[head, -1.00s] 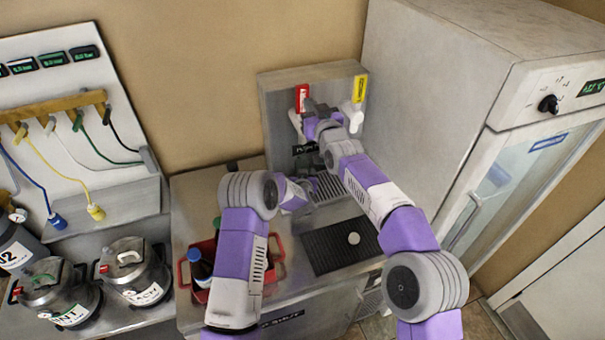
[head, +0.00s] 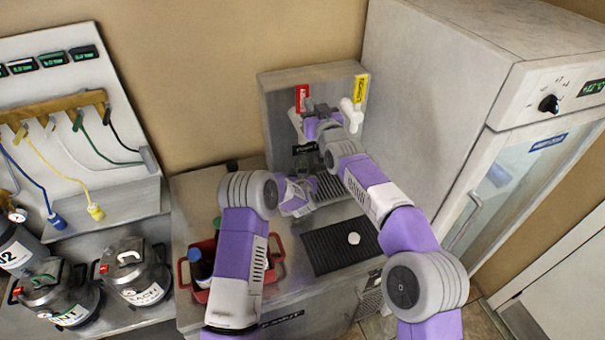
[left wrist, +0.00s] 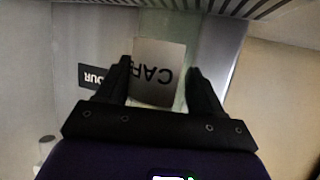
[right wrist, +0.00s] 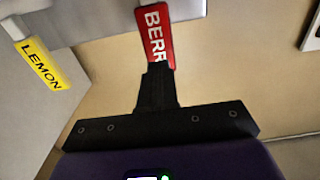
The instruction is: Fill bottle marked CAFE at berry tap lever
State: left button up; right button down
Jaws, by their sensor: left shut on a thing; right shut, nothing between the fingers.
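The bottle marked CAFE (left wrist: 158,72) is between the fingers of my left gripper (left wrist: 157,88) in the left wrist view, its label upside down there. In the head view my left gripper (head: 311,175) is low in front of the tap panel, above the drip grate; the bottle is hard to make out there. My right gripper (right wrist: 157,72) is shut and empty, its fingertips overlapping the red BERRY tag (right wrist: 158,35) in the right wrist view. In the head view my right gripper (head: 315,108) is at the berry tap, beside its pale lever (head: 296,122). Contact cannot be told.
The lemon tap lever (head: 352,116) with a yellow tag (head: 360,88) stands close to the right. A red basket (head: 279,262) with bottles is on the counter. A black mat (head: 340,247) bears a small white disc. A tall fridge (head: 450,110) bounds the right side.

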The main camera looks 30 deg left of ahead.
pick_arm(q)
jog(key=shift+r, duration=0.1)
pick_arm(e)
jog(key=v, duration=1)
pick_arm(q)
jog(key=shift+f+b, duration=0.6)
jog(key=shift+b, duration=0.05)
pick_arm(e)
jog(key=shift+f, duration=0.65)
pick_arm(q)
jog(key=o, duration=1.4)
